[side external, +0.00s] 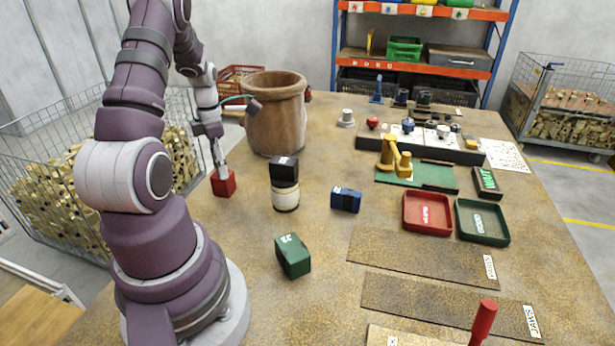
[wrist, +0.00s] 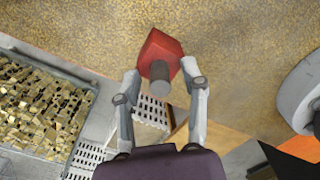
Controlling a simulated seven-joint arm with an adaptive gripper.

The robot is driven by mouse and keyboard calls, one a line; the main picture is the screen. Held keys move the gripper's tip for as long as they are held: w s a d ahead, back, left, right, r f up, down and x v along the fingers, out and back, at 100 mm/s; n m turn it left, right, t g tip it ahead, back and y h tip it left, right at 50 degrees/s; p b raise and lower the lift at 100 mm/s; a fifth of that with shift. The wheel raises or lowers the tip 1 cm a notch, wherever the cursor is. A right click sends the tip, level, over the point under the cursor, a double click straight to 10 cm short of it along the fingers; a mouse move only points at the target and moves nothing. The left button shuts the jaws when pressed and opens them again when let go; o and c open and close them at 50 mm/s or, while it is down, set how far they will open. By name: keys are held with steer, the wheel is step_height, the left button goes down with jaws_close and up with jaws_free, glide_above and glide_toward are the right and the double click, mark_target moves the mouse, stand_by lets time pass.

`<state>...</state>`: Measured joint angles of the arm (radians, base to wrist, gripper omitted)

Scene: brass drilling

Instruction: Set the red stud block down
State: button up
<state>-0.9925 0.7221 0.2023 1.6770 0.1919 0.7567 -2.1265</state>
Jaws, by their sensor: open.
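The red stud block (side external: 223,184) rests on the table top near its left edge, left of the cream and black jar. In the wrist view the red block (wrist: 158,50) shows its grey round stud (wrist: 160,78) pointing toward the camera. My gripper (side external: 219,166) is directly above the block in the side view. In the wrist view my gripper (wrist: 160,79) has its two fingers apart, one on each side of the stud. Whether either fingertip touches the stud or the block cannot be told.
A clay pot (side external: 275,115) stands behind the block. A cream jar with a black block on top (side external: 285,185) stands to the right. A green block (side external: 293,256) and a blue block (side external: 346,199) are further right. The table edge is close on the left.

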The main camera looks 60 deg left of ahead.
step_height(320, 180, up, 12)
steer(key=w+d+r+m+t+y, duration=0.1)
steer(key=w+d+r+m, duration=0.15)
steer(key=d+m, duration=0.5)
steer(key=w+d+r+m+t, duration=0.1)
steer(key=w+d+r+m, duration=0.1)
steer(key=w+d+m, duration=0.5)
steer(key=s+d+m+t, duration=0.3)
steer(key=d+m, duration=0.8)
steer(key=m, duration=1)
steer(key=s, duration=0.2)
steer(key=shift+s+f+t+h, duration=0.3)
steer(key=shift+s+h, duration=0.05)
steer(key=shift+h, duration=0.05)
